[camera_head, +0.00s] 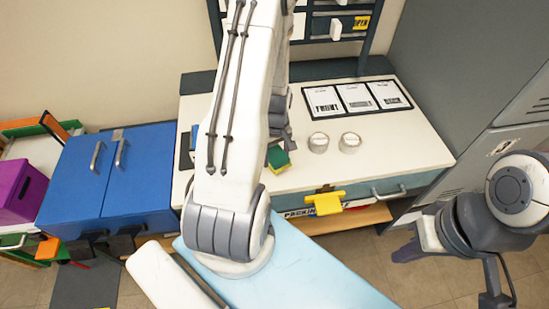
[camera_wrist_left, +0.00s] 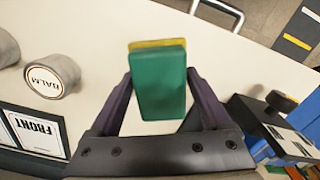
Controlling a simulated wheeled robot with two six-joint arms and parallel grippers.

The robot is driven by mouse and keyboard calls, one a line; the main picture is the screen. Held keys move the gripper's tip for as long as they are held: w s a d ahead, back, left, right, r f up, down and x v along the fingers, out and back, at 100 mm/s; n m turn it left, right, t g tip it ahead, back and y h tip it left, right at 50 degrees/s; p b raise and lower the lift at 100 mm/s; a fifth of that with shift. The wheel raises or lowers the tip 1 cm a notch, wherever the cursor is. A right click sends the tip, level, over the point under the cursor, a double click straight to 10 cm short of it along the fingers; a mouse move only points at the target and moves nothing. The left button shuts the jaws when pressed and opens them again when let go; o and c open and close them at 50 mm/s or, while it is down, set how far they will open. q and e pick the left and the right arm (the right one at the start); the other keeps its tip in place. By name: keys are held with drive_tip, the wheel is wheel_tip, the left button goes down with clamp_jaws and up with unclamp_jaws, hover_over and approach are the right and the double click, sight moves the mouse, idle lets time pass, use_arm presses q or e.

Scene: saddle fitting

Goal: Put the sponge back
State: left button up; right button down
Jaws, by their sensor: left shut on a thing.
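The sponge (camera_head: 278,158), green with a yellow layer, is at the white worktop, partly hidden behind my left arm in the head view. In the left wrist view the sponge (camera_wrist_left: 158,85) sits between the two dark purple fingers of my left gripper (camera_wrist_left: 157,95), which is shut on it. In the head view my left gripper (camera_head: 279,140) is mostly hidden by its own arm. I cannot tell whether the sponge touches the worktop. My right gripper (camera_head: 408,250) is at the lower right, away from the worktop; its jaw opening is not clear.
Two round tins (camera_head: 318,143) (camera_head: 350,142) stand right of the sponge; one reads BALM in the wrist view. Labelled cards (camera_head: 358,97) lie behind them. A yellow latch (camera_head: 324,202) is on the worktop's front. A blue cabinet (camera_head: 108,178) stands left. The worktop's right part is clear.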

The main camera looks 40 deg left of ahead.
sight(274, 159)
use_arm(q)
drive_tip(key=shift+w+a+f, duration=0.45)
drive_tip(key=shift+a+f, duration=0.05)
drive_tip(key=shift+a, duration=0.3)
wheel_tip(274, 159, down, 4)
drive_tip(key=shift+r+p, duration=0.15)
drive_tip(key=shift+p, duration=0.45)
drive_tip(key=shift+f, duration=0.2)
drive_tip(key=shift+f, duration=0.2)
drive_tip(key=o, duration=1.3)
drive_tip(key=shift+c, duration=0.2)
drive_tip(key=shift+r, duration=0.1)
